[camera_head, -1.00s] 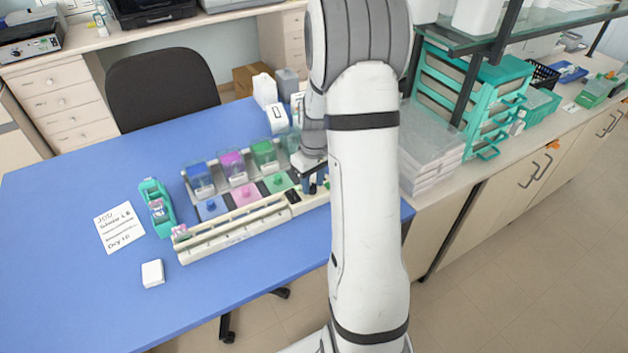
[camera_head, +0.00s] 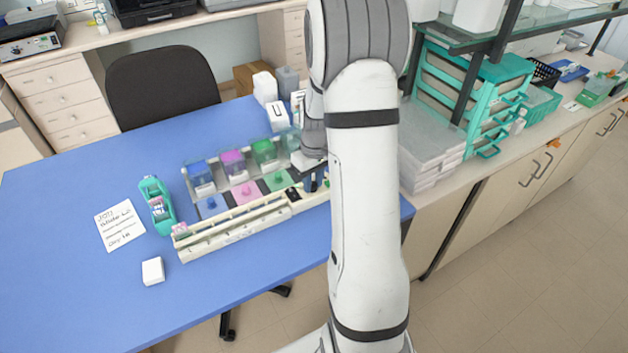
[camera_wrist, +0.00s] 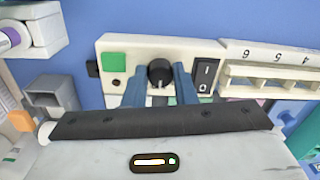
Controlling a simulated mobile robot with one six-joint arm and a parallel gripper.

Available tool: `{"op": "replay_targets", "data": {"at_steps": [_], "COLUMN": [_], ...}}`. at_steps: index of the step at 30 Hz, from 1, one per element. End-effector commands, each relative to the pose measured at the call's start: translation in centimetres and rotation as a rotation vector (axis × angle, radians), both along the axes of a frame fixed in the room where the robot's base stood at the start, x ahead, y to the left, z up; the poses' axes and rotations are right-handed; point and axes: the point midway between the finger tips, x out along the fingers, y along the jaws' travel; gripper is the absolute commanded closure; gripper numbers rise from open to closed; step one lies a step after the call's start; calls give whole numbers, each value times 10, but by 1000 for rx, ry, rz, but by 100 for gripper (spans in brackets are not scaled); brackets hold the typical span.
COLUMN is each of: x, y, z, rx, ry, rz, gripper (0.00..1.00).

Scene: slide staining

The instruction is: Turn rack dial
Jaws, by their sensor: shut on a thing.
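In the wrist view a round black dial (camera_wrist: 160,73) with a pale mark sits on the cream panel of the slide rack (camera_wrist: 214,45). The blue fingers of my gripper (camera_wrist: 160,85) stand on either side of the dial and are shut on it. In the head view the rack (camera_head: 235,235) is a long cream unit on the blue table. My gripper (camera_head: 314,182) is at its right end, and my arm hides the dial there.
A black rocker switch (camera_wrist: 206,74) and a green square (camera_wrist: 114,62) flank the dial. Blue, pink and green staining jars (camera_head: 265,153) stand behind the rack. A note (camera_head: 119,226), a teal holder (camera_head: 157,205) and a white block (camera_head: 153,271) lie left. The table's front left is clear.

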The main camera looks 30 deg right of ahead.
Motion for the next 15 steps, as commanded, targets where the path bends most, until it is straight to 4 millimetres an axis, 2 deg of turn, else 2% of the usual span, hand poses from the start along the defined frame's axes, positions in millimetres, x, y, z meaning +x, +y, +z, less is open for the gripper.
{"op": "replay_targets", "data": {"at_steps": [8, 15], "x": [0, 0], "y": [0, 0], "z": [-2, -2], "rx": [-1, -1], "ry": [-3, -3], "rz": [-156, -371], "gripper": [98, 98]}}
